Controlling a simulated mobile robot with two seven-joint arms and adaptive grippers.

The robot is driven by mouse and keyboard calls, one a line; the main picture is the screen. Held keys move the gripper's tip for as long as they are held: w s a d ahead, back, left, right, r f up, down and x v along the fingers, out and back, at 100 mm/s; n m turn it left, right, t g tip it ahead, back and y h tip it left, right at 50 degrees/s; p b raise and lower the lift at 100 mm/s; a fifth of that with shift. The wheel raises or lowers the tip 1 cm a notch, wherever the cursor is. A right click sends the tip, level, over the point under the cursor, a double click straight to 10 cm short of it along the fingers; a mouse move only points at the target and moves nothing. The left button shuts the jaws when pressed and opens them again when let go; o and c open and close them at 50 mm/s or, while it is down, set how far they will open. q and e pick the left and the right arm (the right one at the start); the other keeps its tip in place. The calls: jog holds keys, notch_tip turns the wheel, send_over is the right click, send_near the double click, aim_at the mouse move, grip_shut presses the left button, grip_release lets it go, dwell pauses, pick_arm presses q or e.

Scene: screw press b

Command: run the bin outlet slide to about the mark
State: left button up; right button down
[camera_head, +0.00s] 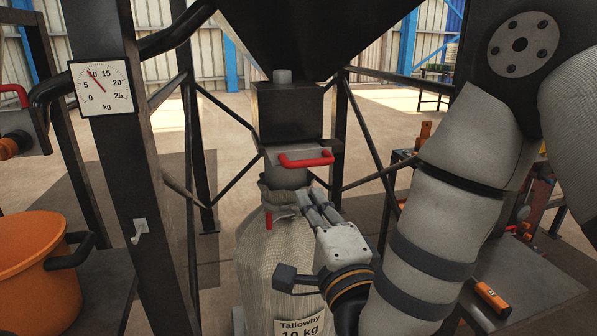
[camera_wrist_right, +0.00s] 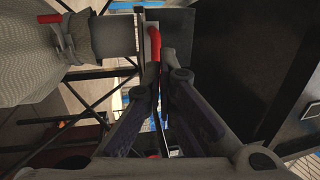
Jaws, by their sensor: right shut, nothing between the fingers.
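The bin outlet slide (camera_head: 284,153) is a grey plate under the black outlet box, with a red handle (camera_head: 306,160) at its front. The handle also shows in the wrist view (camera_wrist_right: 154,48), just beyond my fingertips. My right gripper (camera_head: 306,194) is shut and empty, below the handle and in front of the sack's neck. Whether it touches the handle I cannot tell. I can make out no mark on the slide. A dial (camera_head: 101,87) in kg has its red needle near 10. My left gripper is not in view.
A pale sack (camera_head: 263,255) labelled "Tallowby 10 kg" hangs below the outlet, with a small red lever (camera_head: 268,220) at its neck. Black frame posts and braces surround it. An orange pot (camera_head: 38,270) stands left; a grey bench (camera_head: 535,285) is at right.

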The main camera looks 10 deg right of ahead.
aim_at(293, 165)
jog(key=w, duration=0.2)
jog(key=w+r, duration=0.1)
jog(key=w, duration=0.5)
jog(key=shift+a+r, duration=0.15)
jog(key=shift+a, duration=0.1)
